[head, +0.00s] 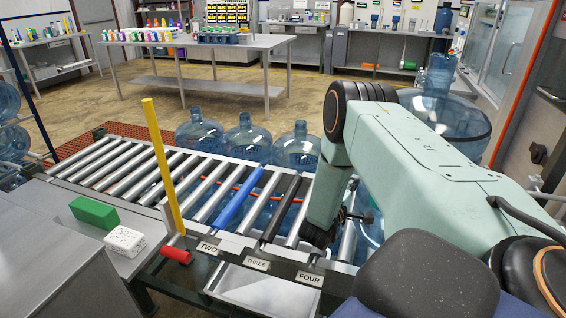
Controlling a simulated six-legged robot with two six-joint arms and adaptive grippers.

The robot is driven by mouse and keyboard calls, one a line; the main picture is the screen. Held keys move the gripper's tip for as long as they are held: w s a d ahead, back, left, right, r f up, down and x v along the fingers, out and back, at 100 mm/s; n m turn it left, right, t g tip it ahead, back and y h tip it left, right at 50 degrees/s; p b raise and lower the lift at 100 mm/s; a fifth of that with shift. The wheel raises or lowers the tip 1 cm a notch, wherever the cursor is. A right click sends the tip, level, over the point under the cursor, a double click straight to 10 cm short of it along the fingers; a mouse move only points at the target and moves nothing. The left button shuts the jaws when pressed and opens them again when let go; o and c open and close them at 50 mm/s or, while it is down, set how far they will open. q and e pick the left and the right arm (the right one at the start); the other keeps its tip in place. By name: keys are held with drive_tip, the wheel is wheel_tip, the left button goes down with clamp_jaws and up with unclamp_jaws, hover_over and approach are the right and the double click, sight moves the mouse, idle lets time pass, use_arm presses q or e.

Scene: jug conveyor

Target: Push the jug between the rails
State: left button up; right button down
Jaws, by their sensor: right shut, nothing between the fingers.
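A large clear blue jug (450,122) stands at the right, partly hidden behind my right arm. Three more blue jugs (199,134), (247,141), (297,149) stand in a row beyond the conveyor. On the conveyor (110,165), a blue rail (238,198) and a black rail (281,207) lie along the rollers. A yellow rail (162,165) stands raised and tilted at the left. My right gripper (352,214) is low over the right end of the rollers, shut and empty, partly hidden by my arm. My left gripper is out of view.
Labels TWO (208,247), THREE (257,263) and FOUR (309,278) mark the conveyor's front edge. A red cylinder (176,255) sits by the yellow rail. A green block (94,212) and a white block (125,241) lie on the left counter. The left rollers are clear.

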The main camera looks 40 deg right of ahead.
drive_tip(key=s+d+p, duration=0.5)
drive_tip(key=s+p, duration=0.1)
drive_tip(key=s, duration=0.5)
drive_tip(key=shift+d, duration=0.35)
drive_tip(key=shift+w, duration=0.1)
